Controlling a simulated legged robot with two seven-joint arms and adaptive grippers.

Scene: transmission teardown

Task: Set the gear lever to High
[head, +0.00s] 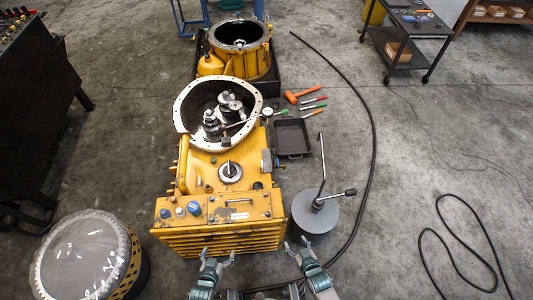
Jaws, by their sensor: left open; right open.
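The yellow transmission housing (205,170) stands in the middle, its open ring end facing up. Its sloped front panel (180,221) carries blue and white knobs and a small bar-like part (238,203). To its right, a bent metal rod (322,160) and a black-knobbed arm (349,192) rise from a grey round base (314,218). I cannot tell for certain which part is the gear lever, nor read any High mark. My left gripper (218,256) is open and empty before the housing's front. My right gripper (297,244) is open and empty, in front of the grey base.
A black tray (292,153), an orange hammer (303,96) and hand tools lie right of the housing. A second yellow housing (260,62) stands behind. A clear-topped drum (85,262) is at lower left.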

